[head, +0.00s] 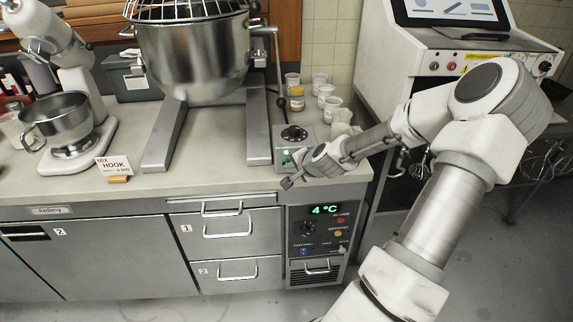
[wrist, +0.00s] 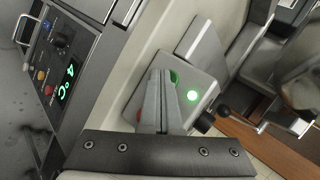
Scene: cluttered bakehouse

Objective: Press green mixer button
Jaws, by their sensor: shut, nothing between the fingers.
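The mixer (head: 195,55) is a large steel bowl on a grey stand on the counter. Its grey control box (head: 259,150) stands at the right foot, with a black knob on top. In the wrist view the control box (wrist: 205,78) carries a green button (wrist: 174,76), partly hidden by my fingers, and a bright green lamp (wrist: 193,95) beside it. A red button (wrist: 138,115) shows at the left of the fingers. My gripper (wrist: 160,74) is shut and empty, its tips in front of the box by the green button. My gripper (head: 287,183) also shows in the head view. Contact cannot be told.
Several white cups (head: 325,92) stand behind the control box. A small mixer (head: 72,140) and a HOOK card (head: 114,166) are at the left. A fridge panel (head: 318,228) reading 4 °C is below the counter edge.

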